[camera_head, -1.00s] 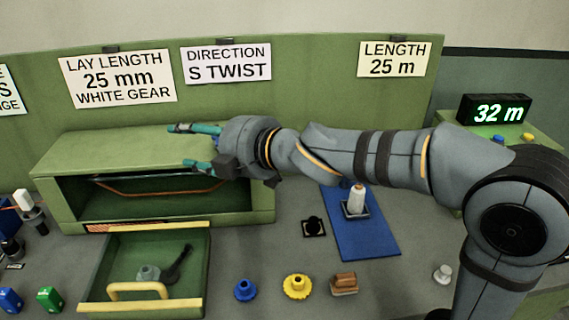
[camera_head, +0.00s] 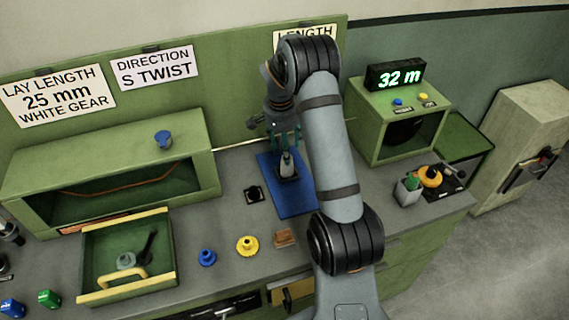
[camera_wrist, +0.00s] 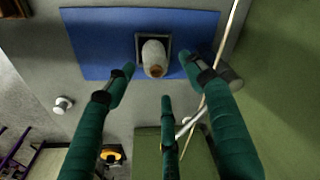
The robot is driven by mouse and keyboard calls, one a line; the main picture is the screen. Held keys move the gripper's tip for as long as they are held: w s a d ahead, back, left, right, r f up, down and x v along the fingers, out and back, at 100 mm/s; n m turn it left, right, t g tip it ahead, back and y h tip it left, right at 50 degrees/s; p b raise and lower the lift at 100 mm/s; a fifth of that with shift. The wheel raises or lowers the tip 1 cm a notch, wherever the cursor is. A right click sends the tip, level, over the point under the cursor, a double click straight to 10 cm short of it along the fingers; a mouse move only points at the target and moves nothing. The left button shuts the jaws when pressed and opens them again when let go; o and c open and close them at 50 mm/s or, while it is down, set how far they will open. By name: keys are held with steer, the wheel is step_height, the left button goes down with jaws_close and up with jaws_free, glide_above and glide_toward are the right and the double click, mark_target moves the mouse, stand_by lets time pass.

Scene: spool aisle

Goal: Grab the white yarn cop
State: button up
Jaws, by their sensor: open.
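The white yarn cop (camera_head: 287,166) stands upright in a small dark square holder on the blue mat (camera_head: 294,200). In the wrist view the cop (camera_wrist: 154,58) shows from above, its tan tip toward the camera, on the blue mat (camera_wrist: 98,42). My gripper (camera_head: 283,143) is open above the cop, with its green fingers pointing down. In the wrist view my gripper's (camera_wrist: 155,85) fingers are spread and the cop lies between and beyond the two upper fingertips, with nothing held. I cannot tell whether any finger touches the cop.
A dark square holder (camera_head: 253,193) lies left of the mat. The green counter box (camera_head: 431,108) stands right of my arm.

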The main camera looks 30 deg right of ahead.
steer(key=shift+s+d+f+p, duration=0.1)
steer(key=shift+f+p, duration=0.55)
steer(key=shift+f, duration=0.85)
steer(key=shift+d+f+p, duration=0.1)
steer(key=shift+f+p, duration=0.5)
steer(key=shift+f, duration=0.9)
steer(key=shift+c, duration=1)
steer(key=c, duration=1)
